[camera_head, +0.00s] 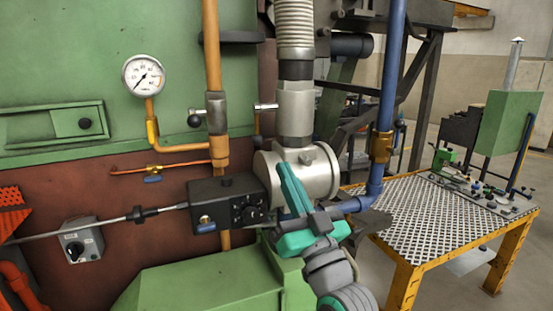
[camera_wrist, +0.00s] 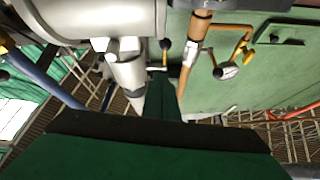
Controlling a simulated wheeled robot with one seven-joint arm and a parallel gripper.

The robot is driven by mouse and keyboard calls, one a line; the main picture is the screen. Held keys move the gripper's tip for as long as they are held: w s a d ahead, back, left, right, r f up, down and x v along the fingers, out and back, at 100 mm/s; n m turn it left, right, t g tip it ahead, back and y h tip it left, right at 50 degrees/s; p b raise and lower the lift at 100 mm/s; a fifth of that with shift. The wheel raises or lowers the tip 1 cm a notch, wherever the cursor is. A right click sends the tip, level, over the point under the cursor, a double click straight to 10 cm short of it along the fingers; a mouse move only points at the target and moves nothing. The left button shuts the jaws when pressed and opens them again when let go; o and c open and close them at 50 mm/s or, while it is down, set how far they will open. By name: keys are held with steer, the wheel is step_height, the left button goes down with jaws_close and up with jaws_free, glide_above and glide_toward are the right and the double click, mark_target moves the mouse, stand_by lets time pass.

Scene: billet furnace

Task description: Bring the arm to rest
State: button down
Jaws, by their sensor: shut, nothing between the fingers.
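My gripper (camera_head: 289,180) is at the centre of the head view, its green fingers pointing up and to the left. The fingers are shut together with nothing between them. It stands in front of the grey cylindrical pipe housing (camera_head: 318,172) and to the right of the black control box (camera_head: 232,204). I cannot tell whether it touches either. In the wrist view the closed green fingers (camera_wrist: 163,95) point up between the grey housing (camera_wrist: 95,17) and an orange pipe (camera_wrist: 197,40).
A pressure gauge (camera_head: 144,75) and orange pipes (camera_head: 213,60) are on the green furnace wall at left. A blue pipe (camera_head: 385,100) runs down at right. A yellow-framed table (camera_head: 420,232) with a model stands further right. A green casing (camera_head: 205,288) lies below.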

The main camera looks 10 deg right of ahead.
steer(key=s+a+f+m+g+h, duration=0.1)
steer(key=s+a+f+m+h, duration=0.15)
steer(key=f, duration=0.95)
steer(key=s+a+f+m+g+h, duration=0.15)
steer(key=s+f, duration=0.25)
steer(key=f, duration=0.9)
steer(key=s+a+f+m+g+h, duration=0.1)
steer(key=s+f+g+h, duration=0.15)
steer(key=f, duration=0.95)
steer(key=s+a+f+n+g, duration=0.1)
steer(key=s+a+f, duration=0.3)
steer(key=s+f, duration=0.85)
steer(key=s+a+f+n+g+y, duration=0.1)
steer(key=s+a, duration=0.1)
steer(key=s, duration=0.7)
steer(key=s+a+n+g, duration=0.1)
steer(key=s+a+n, duration=0.1)
steer(key=s, duration=0.8)
steer(key=shift+a+f+g+y, duration=0.3)
steer(key=shift+a+f+y, duration=0.05)
